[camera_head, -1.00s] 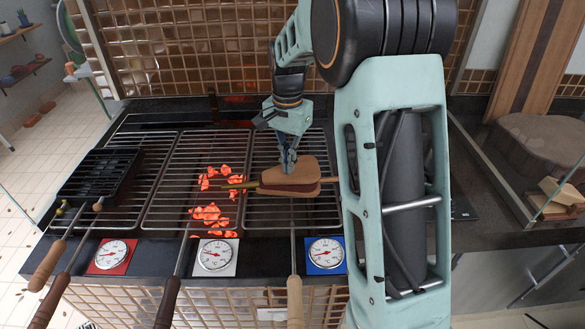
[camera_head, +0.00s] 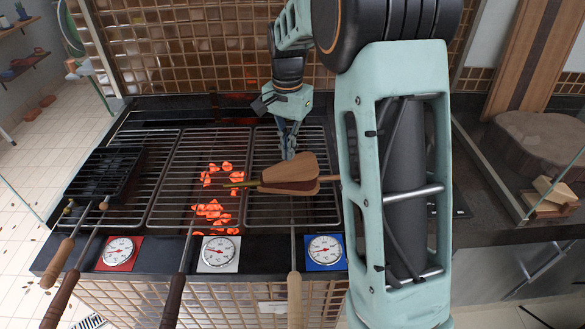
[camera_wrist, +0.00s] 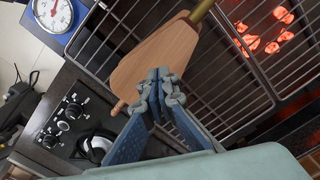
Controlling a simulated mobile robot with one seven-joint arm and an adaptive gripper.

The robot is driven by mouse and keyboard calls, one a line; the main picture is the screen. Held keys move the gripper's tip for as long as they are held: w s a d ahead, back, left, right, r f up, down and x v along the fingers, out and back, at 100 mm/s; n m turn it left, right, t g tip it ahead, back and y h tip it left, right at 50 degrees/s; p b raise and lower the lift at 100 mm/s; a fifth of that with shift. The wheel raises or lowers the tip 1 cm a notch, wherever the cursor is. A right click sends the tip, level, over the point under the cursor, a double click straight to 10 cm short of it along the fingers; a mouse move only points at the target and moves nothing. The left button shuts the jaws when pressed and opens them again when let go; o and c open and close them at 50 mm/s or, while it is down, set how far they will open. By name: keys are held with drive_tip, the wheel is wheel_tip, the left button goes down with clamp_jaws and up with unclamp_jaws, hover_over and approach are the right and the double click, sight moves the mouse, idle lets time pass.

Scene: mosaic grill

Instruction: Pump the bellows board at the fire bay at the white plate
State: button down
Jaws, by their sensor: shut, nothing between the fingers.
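The wooden bellows (camera_head: 292,175) lies across the right-hand grate, its brass nozzle (camera_head: 242,184) pointing left at glowing coals. Its upper board shows in the wrist view (camera_wrist: 158,55), tapering to the nozzle. The white plate (camera_head: 219,266) with a round dial is on the front ledge below the middle grate, where the coals (camera_head: 212,211) glow. My gripper (camera_head: 288,156) is shut and empty, fingers pointing down at the far edge of the bellows. In the wrist view my fingertips (camera_wrist: 160,76) overlap the board; I cannot tell whether they touch it.
A red plate (camera_head: 119,254) and a blue plate (camera_head: 325,250) with dials flank the white one. Long wooden-handled tools (camera_head: 294,298) stick out over the front edge. A black basket (camera_head: 102,172) sits on the left grate. Knobs (camera_wrist: 62,122) show in the wrist view.

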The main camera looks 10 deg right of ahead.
wheel_tip(320, 180, up, 6)
drive_tip(key=p, duration=0.4)
drive_tip(key=shift+p, duration=0.3)
